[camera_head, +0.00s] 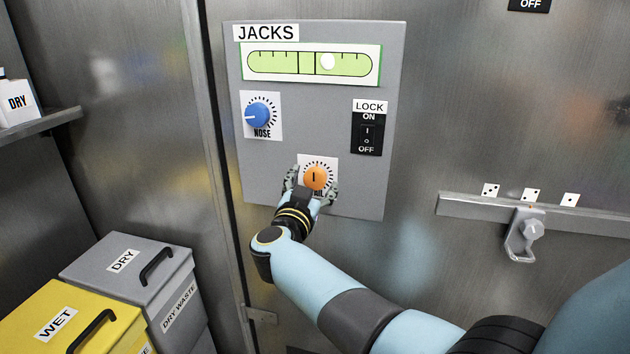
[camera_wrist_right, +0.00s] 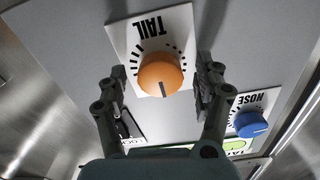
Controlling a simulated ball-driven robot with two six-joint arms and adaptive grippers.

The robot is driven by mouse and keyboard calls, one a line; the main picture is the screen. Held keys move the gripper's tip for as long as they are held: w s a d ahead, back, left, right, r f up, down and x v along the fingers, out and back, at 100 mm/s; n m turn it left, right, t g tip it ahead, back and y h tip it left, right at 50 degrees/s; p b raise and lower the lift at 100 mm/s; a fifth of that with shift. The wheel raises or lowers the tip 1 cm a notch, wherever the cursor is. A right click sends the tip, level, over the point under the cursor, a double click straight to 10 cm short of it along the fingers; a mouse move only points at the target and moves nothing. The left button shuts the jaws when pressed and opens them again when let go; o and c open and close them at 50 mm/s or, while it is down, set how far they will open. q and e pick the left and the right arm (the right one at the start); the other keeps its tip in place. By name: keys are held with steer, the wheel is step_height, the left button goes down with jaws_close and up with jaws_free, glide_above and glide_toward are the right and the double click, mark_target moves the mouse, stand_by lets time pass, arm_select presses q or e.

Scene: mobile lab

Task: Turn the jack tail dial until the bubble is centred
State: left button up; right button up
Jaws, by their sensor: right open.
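The orange TAIL dial (camera_head: 315,177) is at the bottom of the grey JACKS panel (camera_head: 318,115), its pointer mark roughly upright in the head view. It also shows in the right wrist view (camera_wrist_right: 160,75). My right gripper (camera_head: 312,188) is open, with one finger on each side of the dial; in the wrist view (camera_wrist_right: 161,92) gaps show between fingers and dial. The green bubble level (camera_head: 280,63) is at the panel's top. Its white bubble (camera_head: 328,61) sits right of the middle marks. My left gripper is not in view.
The blue NOSE dial (camera_head: 257,115) is up and left of the TAIL dial. The black LOCK switch (camera_head: 367,133) is up and right. A rail with a hook (camera_head: 524,233) is at the right. A grey DRY bin (camera_head: 125,262) and yellow WET bin (camera_head: 65,318) stand lower left.

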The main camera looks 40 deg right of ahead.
steer(key=shift+w+d, duration=0.2)
steer(key=shift+d, duration=0.05)
steer(key=shift+r, duration=0.1)
steer(key=shift+a, duration=0.1)
steer(key=shift+c, duration=0.9)
steer(key=c, duration=1)
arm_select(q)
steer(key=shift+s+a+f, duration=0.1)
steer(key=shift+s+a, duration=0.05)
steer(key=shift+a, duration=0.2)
